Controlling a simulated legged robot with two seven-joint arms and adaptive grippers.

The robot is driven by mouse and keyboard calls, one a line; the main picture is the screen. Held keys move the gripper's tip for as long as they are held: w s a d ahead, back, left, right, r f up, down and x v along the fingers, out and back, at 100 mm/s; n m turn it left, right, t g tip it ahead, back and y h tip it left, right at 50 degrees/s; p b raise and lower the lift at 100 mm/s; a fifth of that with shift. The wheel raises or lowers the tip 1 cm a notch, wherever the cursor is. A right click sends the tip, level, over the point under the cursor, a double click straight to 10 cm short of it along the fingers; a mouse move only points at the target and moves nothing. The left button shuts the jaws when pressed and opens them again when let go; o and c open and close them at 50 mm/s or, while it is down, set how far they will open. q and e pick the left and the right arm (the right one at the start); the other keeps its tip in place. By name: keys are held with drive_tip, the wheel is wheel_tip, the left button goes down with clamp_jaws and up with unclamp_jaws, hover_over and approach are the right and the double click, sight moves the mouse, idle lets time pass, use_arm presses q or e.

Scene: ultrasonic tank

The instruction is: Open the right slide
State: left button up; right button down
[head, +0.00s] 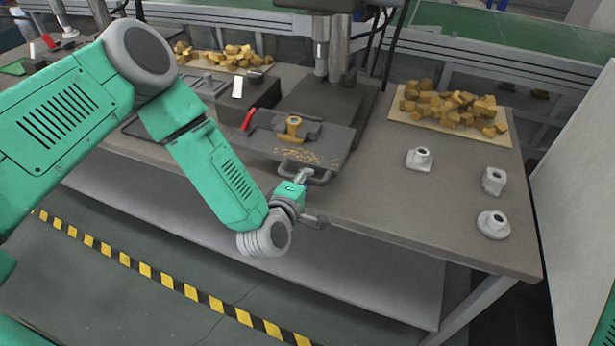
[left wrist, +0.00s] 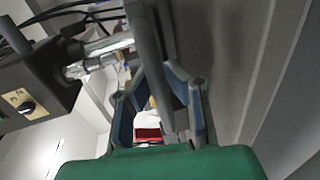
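The right slide is a dark flat plate (head: 335,143) with a grey bar handle (head: 322,177) at its front edge. A yellow-brown part (head: 293,129) and small shavings sit on it. My left gripper (head: 303,177) is at the handle, at the front of the bench. In the left wrist view, the handle bar (left wrist: 166,100) runs between the two fingers (left wrist: 157,72), whose tips close in on both sides of it. In the head view the fingers are too small to make out. My right gripper is not in view.
A press column (head: 338,50) stands behind the plate. A red-handled lever (head: 248,118) is at its left. Yellow blocks (head: 450,107) lie on a board at back right. Grey fittings (head: 419,158) stand on the right bench top (head: 385,195). Floor in front is clear.

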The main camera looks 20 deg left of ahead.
use_arm(q)
drive_tip(key=shift+o, duration=1.2)
drive_tip(key=shift+s, duration=0.1)
drive_tip(key=v, duration=1.1)
drive_tip(key=shift+s, duration=0.3)
